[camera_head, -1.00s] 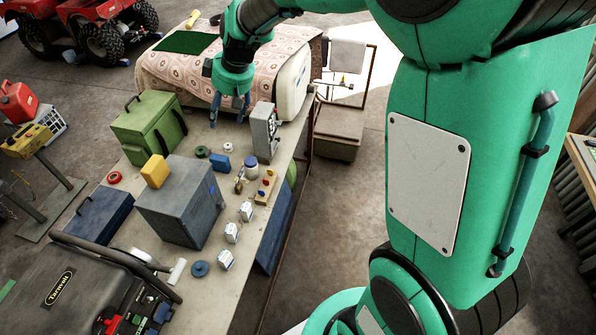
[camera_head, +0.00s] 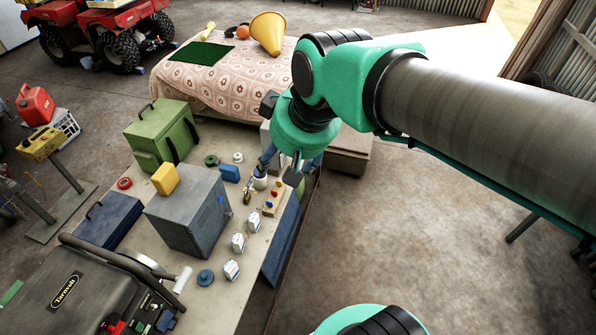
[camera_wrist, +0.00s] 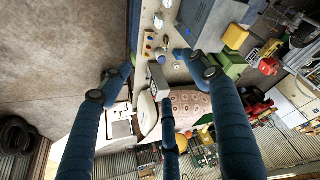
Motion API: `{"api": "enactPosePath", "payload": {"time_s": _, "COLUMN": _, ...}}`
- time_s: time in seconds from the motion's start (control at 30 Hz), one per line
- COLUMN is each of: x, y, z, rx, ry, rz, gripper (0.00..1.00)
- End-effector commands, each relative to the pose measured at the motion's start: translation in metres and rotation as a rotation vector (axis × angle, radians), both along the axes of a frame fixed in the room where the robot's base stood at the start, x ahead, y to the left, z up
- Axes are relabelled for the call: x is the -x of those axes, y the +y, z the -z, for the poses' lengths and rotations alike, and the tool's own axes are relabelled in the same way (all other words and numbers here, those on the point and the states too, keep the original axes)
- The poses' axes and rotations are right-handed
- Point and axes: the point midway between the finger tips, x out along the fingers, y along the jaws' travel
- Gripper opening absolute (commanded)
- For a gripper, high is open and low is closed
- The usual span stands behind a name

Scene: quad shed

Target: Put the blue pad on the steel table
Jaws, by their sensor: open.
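A flat round blue piece (camera_head: 205,278) lies near the bench's front; I cannot tell which the task means. The bench may be the steel table, but its material is unclear. My gripper (camera_head: 281,168) is above the bench's far right end, right of the blue block, near a white jar. In the wrist view my gripper (camera_wrist: 158,88) has its fingers spread and nothing between them.
A grey cabinet (camera_head: 190,215) with a yellow block (camera_head: 165,179) on top and a green case (camera_head: 162,135) stand on the bench. Small white boxes (camera_head: 238,243) line its right side. A cloth-covered table (camera_head: 235,80) with a yellow cone (camera_head: 268,32) is behind. Floor at right is open.

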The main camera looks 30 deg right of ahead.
Motion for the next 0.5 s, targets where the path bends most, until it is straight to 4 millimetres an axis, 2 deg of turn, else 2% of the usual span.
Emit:
{"api": "enactPosePath", "payload": {"time_s": 0.03, "x": 0.015, "y": -0.002, "z": 0.000, "rx": 0.000, "ry": -0.009, "rz": 0.017, "gripper": 0.61}}
{"api": "enactPosePath", "payload": {"time_s": 0.2, "x": 0.052, "y": -0.007, "z": 0.005, "rx": -0.002, "ry": -0.025, "rz": 0.079, "gripper": 0.61}}
{"api": "enactPosePath", "payload": {"time_s": 0.3, "x": 0.066, "y": -0.010, "z": 0.008, "rx": -0.005, "ry": -0.031, "rz": 0.104, "gripper": 0.61}}
{"api": "enactPosePath", "payload": {"time_s": 0.5, "x": 0.077, "y": -0.012, "z": 0.012, "rx": -0.005, "ry": -0.036, "rz": 0.126, "gripper": 0.61}}
